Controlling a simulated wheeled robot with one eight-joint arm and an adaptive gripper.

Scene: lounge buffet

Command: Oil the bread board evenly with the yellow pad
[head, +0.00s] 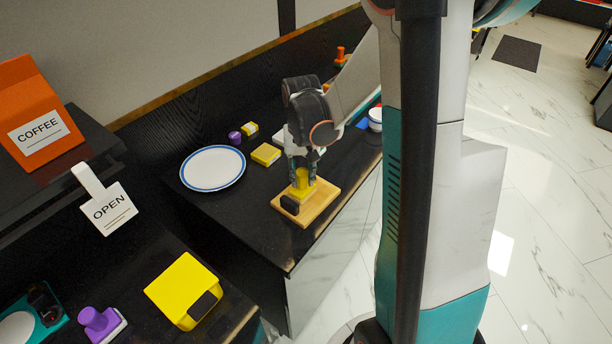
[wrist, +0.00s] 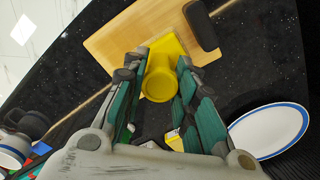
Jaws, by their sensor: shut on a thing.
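The wooden bread board (head: 322,205) lies on the black counter near its front edge; it also shows at the top of the wrist view (wrist: 108,42). The yellow pad (head: 303,178) stands on the board, its flat base against the wood as far as I can see. In the wrist view, its round yellow handle (wrist: 157,86) is between my fingers. My gripper (head: 303,172) points down and is shut on that handle. A black block (head: 290,204) sits at the board's near left side, close to the pad. Oil on the wood cannot be made out.
A white plate with a blue rim (head: 213,168) lies left of the board. A yellow box (head: 265,154) and a purple-handled item (head: 234,137) stand behind. A nearer counter holds a large yellow box (head: 184,289) and a purple stamp-like item (head: 98,323).

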